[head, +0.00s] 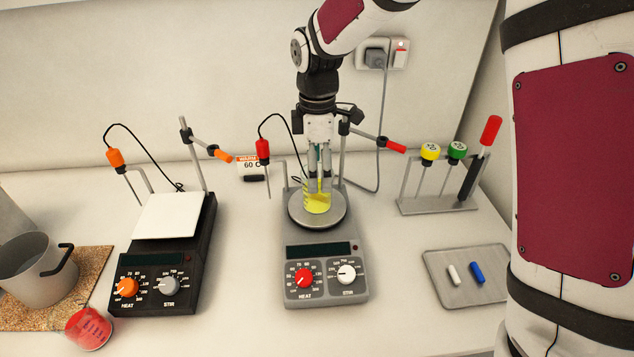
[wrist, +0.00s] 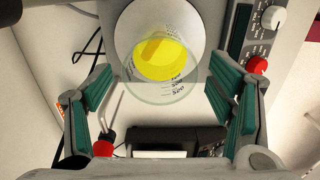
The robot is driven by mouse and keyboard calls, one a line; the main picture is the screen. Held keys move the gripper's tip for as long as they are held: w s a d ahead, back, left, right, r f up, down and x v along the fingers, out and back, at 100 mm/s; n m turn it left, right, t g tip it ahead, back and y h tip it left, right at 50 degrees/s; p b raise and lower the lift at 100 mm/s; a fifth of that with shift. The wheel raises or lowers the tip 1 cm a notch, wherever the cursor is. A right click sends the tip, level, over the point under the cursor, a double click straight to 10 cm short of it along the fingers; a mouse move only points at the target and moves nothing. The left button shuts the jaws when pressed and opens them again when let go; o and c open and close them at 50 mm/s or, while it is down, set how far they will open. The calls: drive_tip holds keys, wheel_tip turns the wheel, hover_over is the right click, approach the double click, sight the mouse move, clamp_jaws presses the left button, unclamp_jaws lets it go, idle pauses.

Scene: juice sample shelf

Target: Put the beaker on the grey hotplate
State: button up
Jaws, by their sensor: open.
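The beaker (head: 317,202) is clear glass with yellow liquid in it. It stands upright on the round plate of the grey hotplate (head: 325,254). In the wrist view the beaker (wrist: 162,65) shows from above, with its marked scale on the side facing me. My gripper (head: 319,185) is directly above and around the beaker's upper part in the head view. In the wrist view my gripper (wrist: 165,105) has its two green-padded fingers wide apart, one on each side of the beaker, with a gap to the glass. The fingers partly hide the beaker's top in the head view.
A black hotplate (head: 160,266) with a white square top stands left. A grey pot (head: 38,270) and a red-filled beaker (head: 88,327) are at the far left. A rack (head: 437,205) and a tray with stir bars (head: 462,299) are right. Stand rods and probes flank my gripper.

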wheel_tip(320, 180, up, 7)
drive_tip(key=shift+b, duration=0.4)
drive_tip(key=s+d+r+m+t, duration=0.2)
drive_tip(key=s+d+r+m, duration=0.3)
drive_tip(key=s+r, duration=0.1)
drive_tip(key=s+d+m+t, duration=0.1)
drive_tip(key=s+d+m, duration=0.3)
drive_tip(key=s, duration=0.6)
drive_tip(key=s+d+m+t, duration=0.2)
drive_tip(key=s+d+m, duration=0.3)
drive_tip(key=s+m, duration=0.4)
drive_tip(key=shift+s+d+r, duration=0.25)
drive_tip(key=shift+s+r, duration=0.1)
drive_tip(key=shift+c, duration=0.5)
